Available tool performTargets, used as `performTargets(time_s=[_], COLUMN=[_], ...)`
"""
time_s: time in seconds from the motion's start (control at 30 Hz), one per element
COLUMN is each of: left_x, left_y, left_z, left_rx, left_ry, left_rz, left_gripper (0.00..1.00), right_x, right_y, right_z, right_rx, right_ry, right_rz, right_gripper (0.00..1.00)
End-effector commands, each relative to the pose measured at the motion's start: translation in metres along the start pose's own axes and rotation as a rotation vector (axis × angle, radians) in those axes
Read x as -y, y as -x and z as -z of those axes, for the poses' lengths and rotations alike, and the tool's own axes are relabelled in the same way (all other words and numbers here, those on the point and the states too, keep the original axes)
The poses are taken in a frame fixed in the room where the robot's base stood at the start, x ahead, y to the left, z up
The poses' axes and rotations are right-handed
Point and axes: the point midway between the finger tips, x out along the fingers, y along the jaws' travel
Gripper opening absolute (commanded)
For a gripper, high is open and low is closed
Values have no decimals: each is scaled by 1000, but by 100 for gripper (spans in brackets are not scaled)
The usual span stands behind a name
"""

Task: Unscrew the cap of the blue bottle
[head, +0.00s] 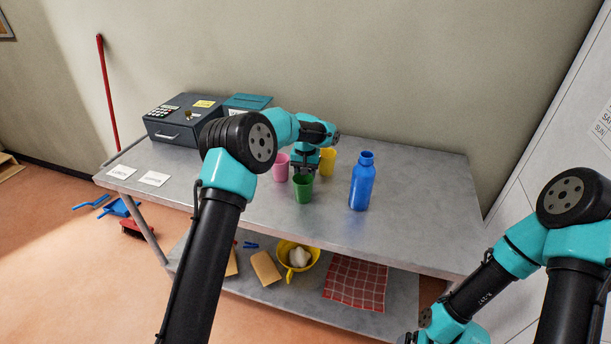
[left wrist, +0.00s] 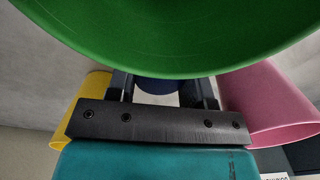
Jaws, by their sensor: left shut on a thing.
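The blue bottle (head: 361,187) stands upright on the grey tabletop, right of the cups. Its narrow top is the same blue, and I cannot tell whether a cap is on it. My left gripper (head: 304,171) is away from the bottle, just behind the green cup (head: 303,190), which partly hides its fingers. In the left wrist view, the left gripper (left wrist: 158,92) is shut on a dark blue rounded thing (left wrist: 157,86). The green cup (left wrist: 170,40) hides most of that thing, so I cannot tell what it is. My right gripper is out of view.
A pink cup (head: 281,171) and a yellow cup (head: 327,161) stand beside the left gripper. A dark cash box (head: 182,121) is at the back left, with two white cards (head: 154,179) in front. The tabletop right of the bottle (head: 425,205) is clear.

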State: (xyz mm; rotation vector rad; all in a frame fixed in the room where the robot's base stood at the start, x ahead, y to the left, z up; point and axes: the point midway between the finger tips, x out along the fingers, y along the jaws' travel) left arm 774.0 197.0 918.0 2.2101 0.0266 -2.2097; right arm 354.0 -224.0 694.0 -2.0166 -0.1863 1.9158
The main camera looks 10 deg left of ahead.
Motion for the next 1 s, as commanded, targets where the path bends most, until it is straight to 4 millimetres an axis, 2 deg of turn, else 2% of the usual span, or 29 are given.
performTargets(time_s=[0.1,0.5,0.53,0.8,1.0], left_x=[0,0,0,0,0], left_y=[-11,-14,-14,-14,-14], left_z=[0,0,0,0,0], left_rx=[0,0,0,0,0], left_ry=[-1,0,0,0,0], left_rz=[0,0,0,-1,-1], left_gripper=[19,19,48,73,73], right_x=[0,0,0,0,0], right_y=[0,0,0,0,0], right_z=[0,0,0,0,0], right_rx=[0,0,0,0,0], right_ry=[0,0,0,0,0], right_rz=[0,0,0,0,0], right_gripper=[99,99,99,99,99])
